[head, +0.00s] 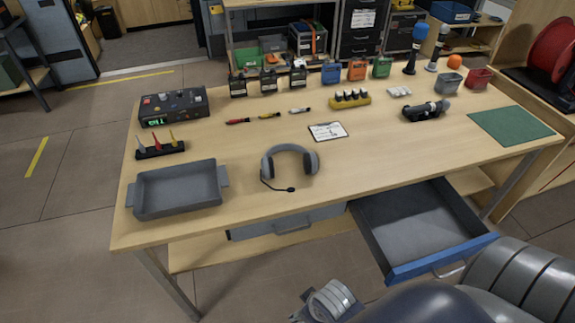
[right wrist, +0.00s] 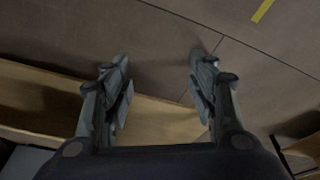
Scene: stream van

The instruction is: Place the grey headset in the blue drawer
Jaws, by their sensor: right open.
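The grey headset (head: 312,163) lies on the workbench near its front edge in the head view, with its boom microphone pointing toward the front. The blue drawer (head: 440,258) is pulled out below the bench's front right; its front is blue, and its grey inside looks empty. My right gripper (right wrist: 162,78) is open and empty in the right wrist view, with floor and a wooden board behind it. In the head view, parts of my right arm show at the bottom right, in front of the drawer; its fingers cannot be made out there. My left gripper is not in view.
A grey tray (head: 178,193) stands left of the headset, and a clipboard (head: 327,131) lies behind it. A closed grey drawer (head: 290,226) is left of the blue one. A green mat (head: 510,125) lies at the right. The bench between headset and mat is clear.

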